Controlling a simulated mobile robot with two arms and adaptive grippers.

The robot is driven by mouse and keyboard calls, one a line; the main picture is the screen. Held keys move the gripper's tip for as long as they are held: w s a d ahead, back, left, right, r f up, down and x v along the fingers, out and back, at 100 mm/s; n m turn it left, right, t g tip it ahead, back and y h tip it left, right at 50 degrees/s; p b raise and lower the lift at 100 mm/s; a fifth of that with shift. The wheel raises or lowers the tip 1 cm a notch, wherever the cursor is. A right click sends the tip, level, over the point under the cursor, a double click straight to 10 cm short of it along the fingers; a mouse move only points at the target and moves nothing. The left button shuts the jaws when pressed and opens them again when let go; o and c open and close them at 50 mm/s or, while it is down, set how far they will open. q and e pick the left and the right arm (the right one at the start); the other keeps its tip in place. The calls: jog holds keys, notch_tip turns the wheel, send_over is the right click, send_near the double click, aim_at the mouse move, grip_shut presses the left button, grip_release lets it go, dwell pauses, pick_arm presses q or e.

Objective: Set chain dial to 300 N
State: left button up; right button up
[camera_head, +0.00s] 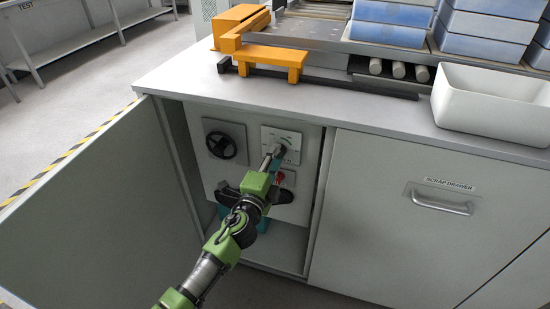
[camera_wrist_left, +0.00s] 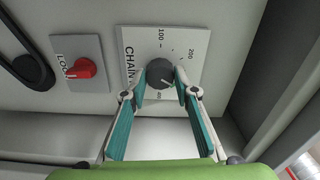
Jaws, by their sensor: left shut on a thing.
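The chain dial is a dark round knob (camera_wrist_left: 160,73) on a white plate (camera_head: 294,137) inside the open cabinet. In the left wrist view the plate (camera_wrist_left: 133,55) reads "CHAIN" along its left side, with "100" above the knob and "200" to the upper right. A 300 mark is not readable; the fingers cover part of the plate. A small light mark shows on the knob's lower right. My left gripper (camera_wrist_left: 161,88) is shut on the knob, one teal finger on each side. It also shows in the head view (camera_head: 275,151). My right gripper is not in view.
A red lock switch (camera_wrist_left: 82,68) sits beside the dial; it also shows in the head view (camera_head: 280,177). A black handwheel (camera_head: 226,145) is left of the dial. The open cabinet door (camera_head: 90,205) stands at left, the closed scrap drawer (camera_head: 430,215) at right.

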pick_arm(q)
jog(key=o, duration=1.1)
jog(key=shift+s, duration=0.1)
jog(key=v, duration=1.2)
